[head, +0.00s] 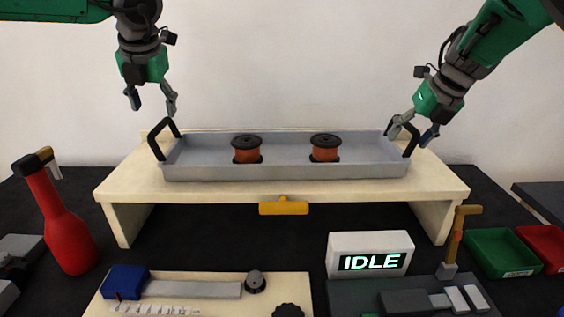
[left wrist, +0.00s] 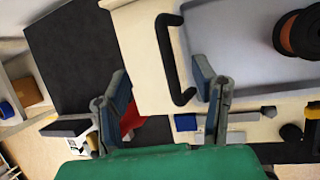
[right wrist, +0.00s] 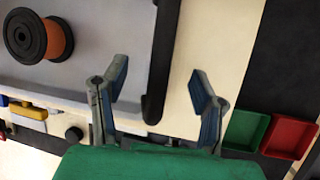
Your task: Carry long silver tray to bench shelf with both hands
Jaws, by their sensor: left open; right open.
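The long silver tray (head: 285,173) rests on the pale wooden bench shelf (head: 440,183) and holds two copper-coloured spools, a left one (head: 247,150) and a right one (head: 325,149). It has a black left handle (head: 155,146) and a black right handle (head: 411,146). My left gripper (head: 153,108) is open and empty above the left handle; in the left wrist view that handle (left wrist: 166,60) lies beyond the fingers. My right gripper (head: 412,132) is open at the right handle; in the right wrist view the handle (right wrist: 158,70) runs between the open fingers. Contact cannot be told.
A red bottle (head: 62,225) stands left of the shelf. In front are a white IDLE display box (head: 370,254), a yellow handle (head: 284,207) and a pale board (head: 205,307) with parts. Green (head: 500,252) and red (head: 541,243) bins sit at the right.

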